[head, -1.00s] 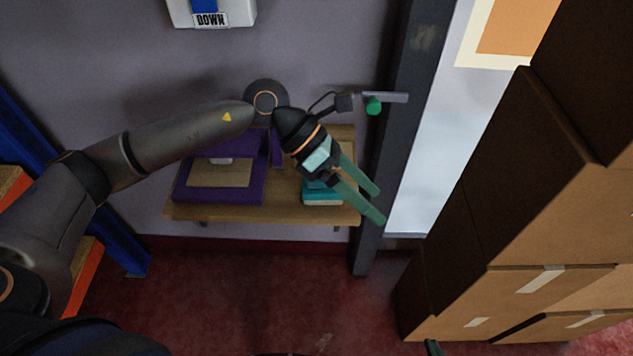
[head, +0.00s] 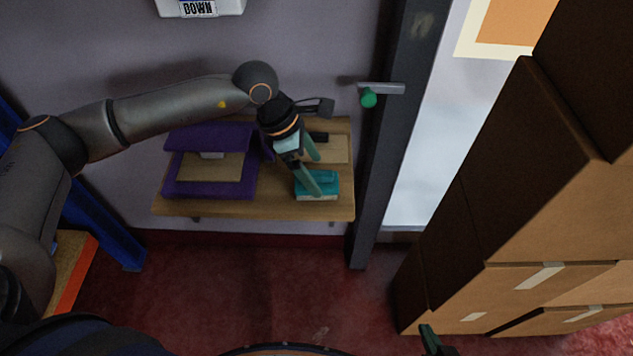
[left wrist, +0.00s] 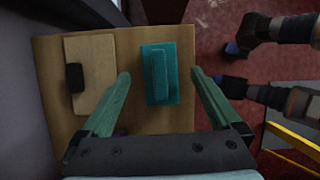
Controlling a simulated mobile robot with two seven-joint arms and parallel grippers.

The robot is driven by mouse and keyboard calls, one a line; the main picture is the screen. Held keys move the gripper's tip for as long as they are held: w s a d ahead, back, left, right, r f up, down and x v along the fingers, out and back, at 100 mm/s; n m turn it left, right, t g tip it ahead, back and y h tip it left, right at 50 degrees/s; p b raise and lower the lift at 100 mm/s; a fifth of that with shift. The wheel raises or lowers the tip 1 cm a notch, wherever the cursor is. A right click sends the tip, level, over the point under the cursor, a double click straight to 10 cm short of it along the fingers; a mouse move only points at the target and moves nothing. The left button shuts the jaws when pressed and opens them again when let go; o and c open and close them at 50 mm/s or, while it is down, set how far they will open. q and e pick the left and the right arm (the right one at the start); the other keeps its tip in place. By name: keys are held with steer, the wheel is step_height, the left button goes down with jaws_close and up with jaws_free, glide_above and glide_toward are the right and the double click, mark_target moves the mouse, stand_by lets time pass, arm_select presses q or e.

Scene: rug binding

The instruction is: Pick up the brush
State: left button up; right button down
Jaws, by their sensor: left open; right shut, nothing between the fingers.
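The brush (head: 328,186) looks like a teal block with a raised grip and a pale lower edge. It lies at the front right of the wooden shelf (head: 225,208). In the left wrist view the brush (left wrist: 172,88) is between the two fingers as seen from above, with a gap on each side. My left gripper (head: 316,172) is open and empty over the brush, fingers pointing down; I cannot tell its exact height. My right gripper (head: 430,338) shows only in part at the bottom edge and is shut on nothing.
A purple-framed stand (head: 208,190) with a wooden panel is left on the shelf. A pale board (head: 335,152) with a black block (head: 319,137) lies behind the brush. A dark post (head: 378,170) with a green-knobbed handle and stacked cartons (head: 535,200) stand at right.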

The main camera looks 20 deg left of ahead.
mark_target(319, 172)
arm_select(q)
steer(key=x, duration=0.4)
steer(key=shift+w+d+f, duration=0.1)
steer(key=shift+d+f, duration=0.05)
steer(key=shift+f, duration=0.2)
steer(key=shift+r, duration=0.1)
jaws_close()
stand_by(0.3)
steer(key=shift+r, duration=0.6)
steer(key=s+d+r+b, duration=0.1)
steer(key=s+d+r, duration=0.1)
steer(key=s+r, duration=0.9)
steer(key=s, duration=0.3)
steer(key=shift+r, duration=0.4)
